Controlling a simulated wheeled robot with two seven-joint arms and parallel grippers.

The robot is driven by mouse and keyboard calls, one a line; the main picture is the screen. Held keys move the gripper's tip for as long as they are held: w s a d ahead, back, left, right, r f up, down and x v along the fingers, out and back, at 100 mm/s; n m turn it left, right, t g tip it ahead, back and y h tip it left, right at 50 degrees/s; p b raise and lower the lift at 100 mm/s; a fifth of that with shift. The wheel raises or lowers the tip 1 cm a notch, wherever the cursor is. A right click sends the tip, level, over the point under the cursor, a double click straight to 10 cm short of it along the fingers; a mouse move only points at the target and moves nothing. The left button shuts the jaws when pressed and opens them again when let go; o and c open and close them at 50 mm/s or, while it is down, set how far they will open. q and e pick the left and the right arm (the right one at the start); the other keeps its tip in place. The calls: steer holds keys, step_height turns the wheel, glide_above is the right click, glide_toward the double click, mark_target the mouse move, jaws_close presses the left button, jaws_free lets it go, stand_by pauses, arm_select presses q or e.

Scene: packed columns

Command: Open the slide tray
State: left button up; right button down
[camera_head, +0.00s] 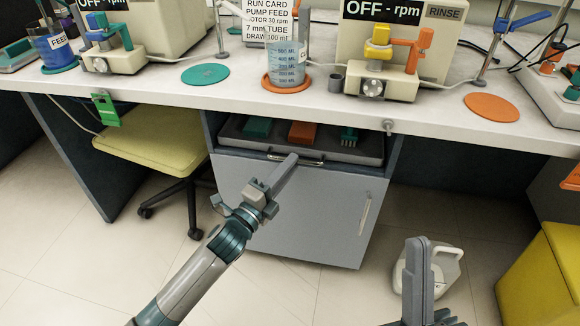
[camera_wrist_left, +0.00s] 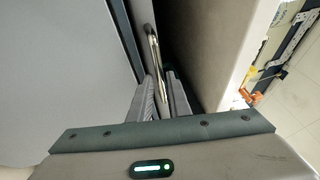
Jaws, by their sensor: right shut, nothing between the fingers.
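The slide tray (camera_head: 230,134) is a dark grey shallow tray under the bench top, above a grey cabinet door. A thin metal handle (camera_head: 310,161) runs along its front edge; it also shows in the left wrist view (camera_wrist_left: 153,50). My left gripper (camera_head: 291,158) reaches up to this handle. In the left wrist view its fingers (camera_wrist_left: 161,88) are close together with the handle's lower end at the narrow gap between them; whether they clamp it is unclear. My right gripper (camera_head: 418,241) is shut and empty at the lower right, pointing up, away from the tray.
The tray holds a teal block (camera_head: 257,127), an orange block (camera_head: 303,132) and a teal brush-like piece (camera_head: 348,137). The bench top (camera_head: 230,98) overhangs it. A yellow chair (camera_head: 155,145) stands left, a white jug (camera_head: 445,268) and yellow bin (camera_head: 540,285) right.

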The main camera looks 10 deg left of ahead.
arm_select(q)
steer(key=shift+w+d, duration=0.2)
steer(key=shift+w, duration=0.15)
jaws_close()
steer(key=shift+s, duration=0.1)
